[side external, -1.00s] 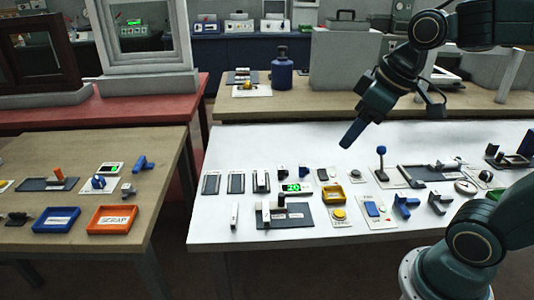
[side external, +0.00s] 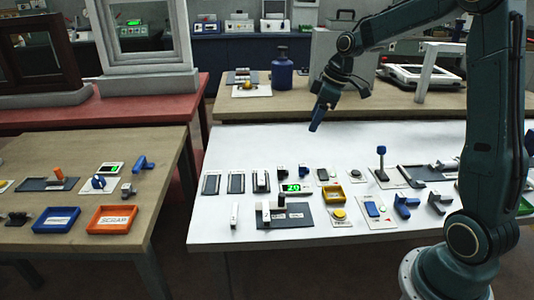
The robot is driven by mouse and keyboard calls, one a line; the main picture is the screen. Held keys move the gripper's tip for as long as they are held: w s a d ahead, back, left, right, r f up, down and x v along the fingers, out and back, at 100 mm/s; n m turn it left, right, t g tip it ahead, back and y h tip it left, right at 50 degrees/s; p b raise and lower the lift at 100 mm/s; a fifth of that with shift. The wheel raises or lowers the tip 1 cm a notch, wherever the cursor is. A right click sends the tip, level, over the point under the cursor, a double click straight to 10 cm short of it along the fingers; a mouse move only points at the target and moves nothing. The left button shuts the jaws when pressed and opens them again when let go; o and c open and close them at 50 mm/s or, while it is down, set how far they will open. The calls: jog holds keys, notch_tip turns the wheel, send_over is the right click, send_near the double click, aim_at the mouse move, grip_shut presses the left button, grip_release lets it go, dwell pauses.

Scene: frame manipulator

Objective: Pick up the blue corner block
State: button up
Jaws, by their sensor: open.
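A blue corner-shaped block (side external: 405,204) lies near the front right of the white table. Another blue angled piece (side external: 143,162) lies on the left wooden table; I cannot tell for certain which one the task names. My gripper (side external: 315,124) hangs in the air over the back of the white table, pointing down and slightly left. It is apart from both blue pieces and holds nothing visible. Its jaws are open, though the gap between the fingers does not show clearly from this side.
The white table (side external: 330,240) carries a blue-knobbed lever (side external: 381,160), a yellow tray (side external: 333,194), a green display (side external: 292,188) and a grey angled block (side external: 439,202). Blue (side external: 55,220) and orange (side external: 112,219) trays sit on the left table. A blue bottle (side external: 281,68) stands behind.

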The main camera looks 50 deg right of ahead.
jog(key=n+y, duration=0.1)
jog(key=n, duration=0.1)
send_near(303, 166)
jog(key=a+v, duration=0.1)
jog(key=v, duration=0.3)
jog(key=d, duration=0.2)
jog(key=shift+a+x, duration=0.1)
jog(key=shift+x, duration=2.15)
jog(key=shift+a+x, duration=0.15)
jog(key=shift+x, duration=2.15)
jog(key=shift+s, duration=0.2)
jog(key=shift+x, duration=2.6)
jog(key=shift+w+a+r, duration=0.1)
jog(key=shift+w, duration=0.05)
jog(key=c, duration=1.1)
